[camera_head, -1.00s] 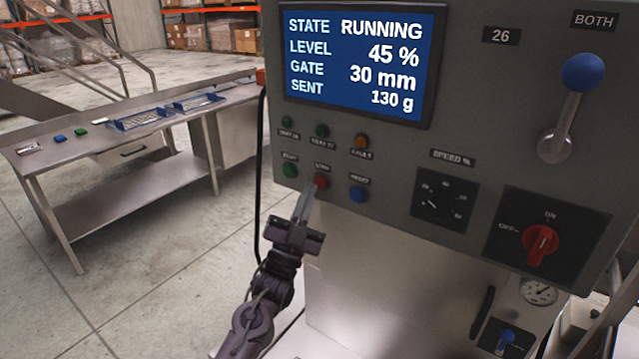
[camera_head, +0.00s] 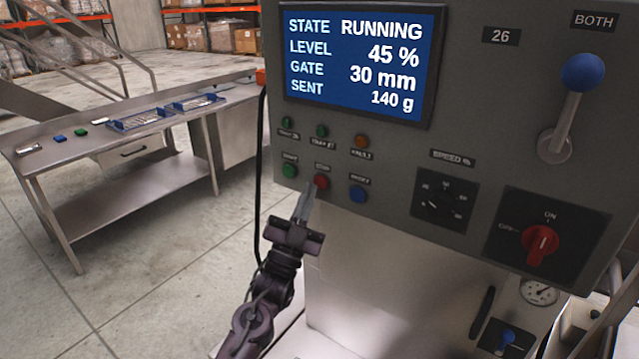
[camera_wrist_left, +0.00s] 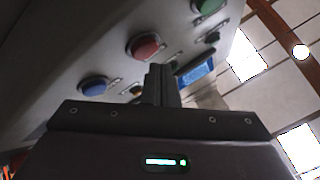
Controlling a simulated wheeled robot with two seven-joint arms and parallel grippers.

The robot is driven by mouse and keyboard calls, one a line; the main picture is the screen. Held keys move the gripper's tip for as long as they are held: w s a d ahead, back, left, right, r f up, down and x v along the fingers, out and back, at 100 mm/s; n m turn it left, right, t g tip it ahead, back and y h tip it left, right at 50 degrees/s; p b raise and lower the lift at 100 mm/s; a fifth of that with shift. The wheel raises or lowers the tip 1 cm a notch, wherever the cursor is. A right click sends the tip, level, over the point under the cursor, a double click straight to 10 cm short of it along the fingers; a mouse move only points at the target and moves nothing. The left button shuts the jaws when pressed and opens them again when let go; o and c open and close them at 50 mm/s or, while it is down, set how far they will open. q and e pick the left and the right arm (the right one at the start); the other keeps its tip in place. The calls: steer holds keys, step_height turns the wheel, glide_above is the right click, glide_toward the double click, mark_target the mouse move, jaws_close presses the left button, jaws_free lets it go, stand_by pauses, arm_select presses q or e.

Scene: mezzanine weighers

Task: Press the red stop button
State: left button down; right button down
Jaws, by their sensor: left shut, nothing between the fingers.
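The red stop button (camera_head: 321,181) sits on the grey control panel (camera_head: 470,150), between a green button (camera_head: 289,171) and a blue button (camera_head: 358,194). In the left wrist view the red button (camera_wrist_left: 146,46) stands out from the panel, just beyond and left of the fingertips. My left gripper (camera_head: 309,190) is shut and empty, its tips just below the red button in the head view. I cannot tell whether they touch it. The screen (camera_head: 358,62) reads STATE RUNNING, LEVEL 45 %, GATE 30 mm, SENT 140 g. My right gripper is not in view.
A red rotary switch (camera_head: 541,243), a speed dial (camera_head: 444,203) and a blue-knobbed lever (camera_head: 582,73) are on the panel's right part. A black cable (camera_head: 261,180) hangs at its left edge. A metal table (camera_head: 130,195) with blue trays stands at left.

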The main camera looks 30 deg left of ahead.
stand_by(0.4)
arm_select(q)
steer(key=shift+w, duration=0.1)
steer(key=shift+w, duration=0.35)
steer(key=shift+w+d+b, duration=0.1)
steer(key=shift+w+b, duration=0.3)
steer(key=shift+b, duration=0.05)
stand_by(0.6)
steer(key=shift+s, duration=0.85)
